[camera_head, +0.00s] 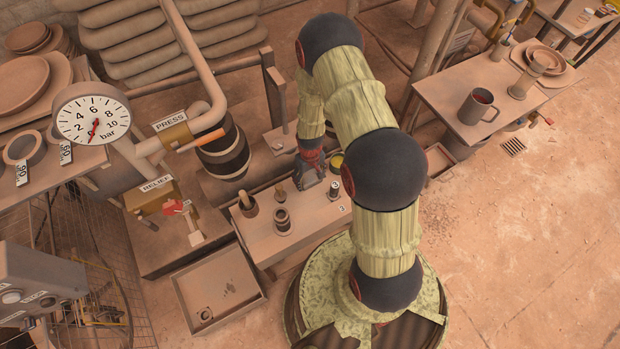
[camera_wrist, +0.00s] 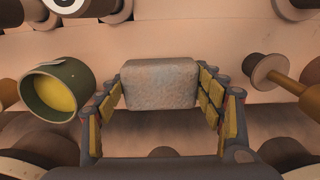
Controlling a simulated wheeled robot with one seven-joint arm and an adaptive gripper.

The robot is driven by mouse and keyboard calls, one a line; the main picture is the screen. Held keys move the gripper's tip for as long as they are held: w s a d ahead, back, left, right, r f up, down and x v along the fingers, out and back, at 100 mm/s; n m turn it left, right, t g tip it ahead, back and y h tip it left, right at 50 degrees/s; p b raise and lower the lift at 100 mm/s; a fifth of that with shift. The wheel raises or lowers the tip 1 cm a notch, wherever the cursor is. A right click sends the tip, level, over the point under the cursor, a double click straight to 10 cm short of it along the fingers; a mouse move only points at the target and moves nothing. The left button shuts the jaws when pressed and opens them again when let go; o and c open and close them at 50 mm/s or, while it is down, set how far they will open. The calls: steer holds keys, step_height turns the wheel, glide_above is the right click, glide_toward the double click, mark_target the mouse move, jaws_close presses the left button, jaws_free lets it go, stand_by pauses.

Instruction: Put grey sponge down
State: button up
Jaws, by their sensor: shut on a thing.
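The grey sponge (camera_wrist: 160,84) is a pale, rough block between the two yellow-padded fingers of my gripper (camera_wrist: 162,100) in the wrist view. The fingers are shut on its left and right ends. In the head view my gripper (camera_head: 312,172) is low over the back edge of the small wooden bench (camera_head: 305,222), and the sponge cannot be made out there. I cannot tell whether the sponge touches the bench.
A dark green pot with yellow contents (camera_wrist: 55,90) is close on the left in the wrist view; a wooden spool-like piece (camera_wrist: 285,75) is on the right. Several small pots stand on the bench. A shallow tray (camera_head: 222,285) lies left of it. A mug (camera_head: 478,106) stands on the right table.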

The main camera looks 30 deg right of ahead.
steer(key=shift+f, duration=0.2)
steer(key=o, duration=1)
steer(key=shift+o, duration=0.6)
steer(key=shift+r, duration=0.15)
